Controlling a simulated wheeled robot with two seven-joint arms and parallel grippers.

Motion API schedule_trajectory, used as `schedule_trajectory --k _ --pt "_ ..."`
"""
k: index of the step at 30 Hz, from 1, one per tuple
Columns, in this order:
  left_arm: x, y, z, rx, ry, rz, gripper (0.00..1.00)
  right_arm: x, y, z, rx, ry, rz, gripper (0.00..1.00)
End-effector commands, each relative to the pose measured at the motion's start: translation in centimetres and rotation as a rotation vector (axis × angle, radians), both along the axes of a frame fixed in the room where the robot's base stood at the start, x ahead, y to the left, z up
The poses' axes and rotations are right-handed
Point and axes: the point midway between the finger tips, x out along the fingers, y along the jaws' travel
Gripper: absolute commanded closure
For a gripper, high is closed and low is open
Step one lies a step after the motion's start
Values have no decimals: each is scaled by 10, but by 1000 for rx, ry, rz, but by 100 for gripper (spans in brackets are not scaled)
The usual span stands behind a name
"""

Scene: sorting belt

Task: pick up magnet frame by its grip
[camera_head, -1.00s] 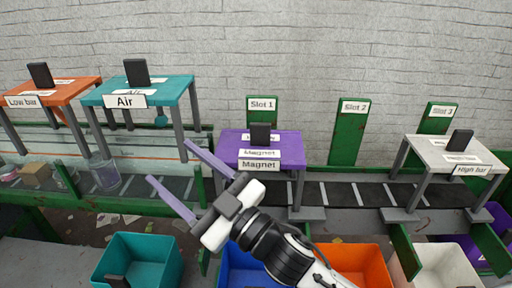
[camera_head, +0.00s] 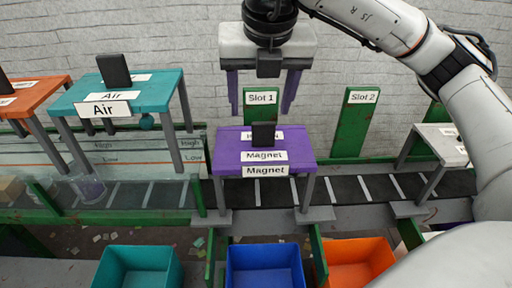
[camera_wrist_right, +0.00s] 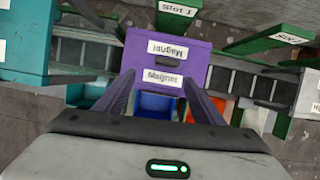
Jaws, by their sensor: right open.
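The magnet frame (camera_head: 232,156) is a purple table-like frame with grey legs and "Magnet" labels, standing over the belt. Its grip (camera_head: 263,134) is a dark upright block on its top. My right gripper (camera_head: 261,103) hangs above the frame, fingers pointing down, open and empty, one finger to each side of the grip. My left gripper is not in view.
The teal Air frame (camera_head: 165,88) and an orange frame (camera_head: 50,88) stand to the left. A white frame (camera_head: 436,140) is at right, partly behind my arm. Green slot posts (camera_head: 352,128) stand behind the belt. Teal, blue (camera_head: 265,262) and orange bins stand in front.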

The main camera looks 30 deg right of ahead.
Motion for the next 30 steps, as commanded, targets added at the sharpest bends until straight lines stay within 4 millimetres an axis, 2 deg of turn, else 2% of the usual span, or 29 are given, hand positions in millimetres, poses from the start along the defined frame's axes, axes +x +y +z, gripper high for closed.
schedule_trajectory --k 3,9,12,17,25,30 --pt "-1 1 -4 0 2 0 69 2 -16 -2 -34 -13 -49 38" --pt "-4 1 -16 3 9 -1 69 11 -21 -29 -34 -12 -49 38" --pt "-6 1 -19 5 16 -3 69 15 -23 -37 -34 -13 -47 38" --pt "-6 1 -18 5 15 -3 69 18 -24 -45 -33 -12 -47 38" --pt "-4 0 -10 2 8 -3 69 32 -32 -79 -34 -13 -47 38" --pt "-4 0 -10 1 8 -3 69 34 -33 -87 -33 -15 -45 38"
